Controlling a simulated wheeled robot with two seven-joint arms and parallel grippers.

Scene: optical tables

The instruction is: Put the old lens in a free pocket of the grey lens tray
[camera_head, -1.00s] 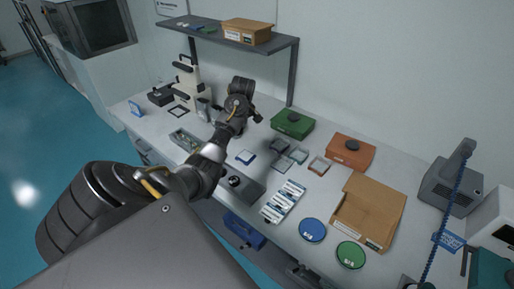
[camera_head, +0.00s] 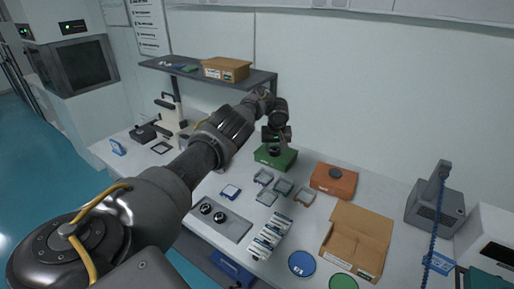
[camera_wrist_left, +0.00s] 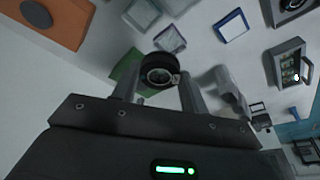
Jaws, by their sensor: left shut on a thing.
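My left gripper (camera_head: 276,141) is shut on a black ring-shaped lens with a glass centre, held between the fingertips in the wrist view (camera_wrist_left: 160,72). In the head view the gripper hangs at the green box (camera_head: 272,160); whether it touches the box is unclear. The grey lens tray (camera_head: 236,231) lies nearer the front edge, left of the gripper's far reach. Two black round lenses (camera_head: 206,208) sit towards its left end, and its right part looks bare. Its individual pockets are too small to make out. My right gripper is not in view.
Several small square frames (camera_head: 283,187), white slide-like strips (camera_head: 268,236), a blue disc (camera_head: 302,264) and a cardboard box (camera_head: 357,235) lie in front. A shelf (camera_head: 200,72) stands behind.

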